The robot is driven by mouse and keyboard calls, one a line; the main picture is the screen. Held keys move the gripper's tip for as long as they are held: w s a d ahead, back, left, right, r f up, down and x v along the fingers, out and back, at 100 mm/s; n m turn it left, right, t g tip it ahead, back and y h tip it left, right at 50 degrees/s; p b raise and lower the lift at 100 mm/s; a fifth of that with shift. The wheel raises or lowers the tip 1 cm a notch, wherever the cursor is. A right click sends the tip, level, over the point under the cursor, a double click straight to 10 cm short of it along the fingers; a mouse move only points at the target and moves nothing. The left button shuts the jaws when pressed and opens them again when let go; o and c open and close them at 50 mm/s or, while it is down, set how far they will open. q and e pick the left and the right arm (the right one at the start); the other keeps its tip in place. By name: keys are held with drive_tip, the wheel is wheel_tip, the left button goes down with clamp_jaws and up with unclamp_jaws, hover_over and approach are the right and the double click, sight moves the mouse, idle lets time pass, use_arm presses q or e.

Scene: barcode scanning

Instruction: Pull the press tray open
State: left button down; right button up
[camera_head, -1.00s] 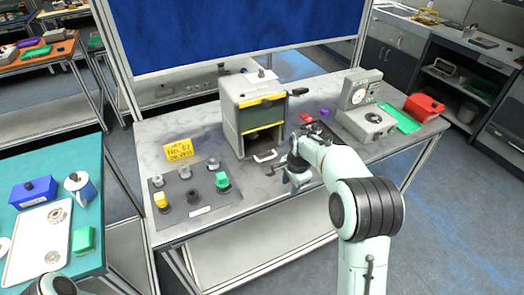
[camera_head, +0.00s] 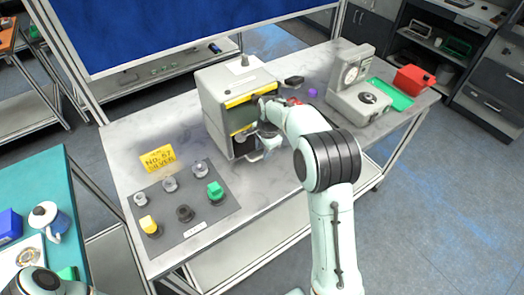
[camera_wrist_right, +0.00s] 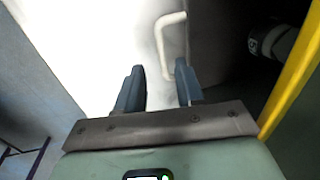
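The press (camera_head: 212,100) is a grey box with yellow stripes and a dark front opening, standing at the back of the table. In the right wrist view its pale bent handle (camera_wrist_right: 163,45) lies just beyond my fingertips, nearer the right finger. The tray itself is hard to make out, and the handle is partly hidden by my gripper in the head view. My right gripper (camera_wrist_right: 160,72) is open, with a clear gap between its two dark fingers. It is at the press front in the head view (camera_head: 267,137). My left gripper is out of view.
A dark button panel (camera_head: 187,203) with several knobs and a yellow sign (camera_head: 158,159) stand left of the press. A grey scale-like device (camera_head: 355,95), a green tray (camera_head: 390,93) and a red box (camera_head: 413,79) are at the right. The front table middle is clear.

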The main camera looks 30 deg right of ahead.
drive_tip(key=shift+w+f, duration=0.25)
drive_tip(key=shift+f, duration=0.45)
drive_tip(key=shift+w+f, duration=0.25)
drive_tip(key=shift+f, duration=0.4)
clamp_jaws()
idle(0.4)
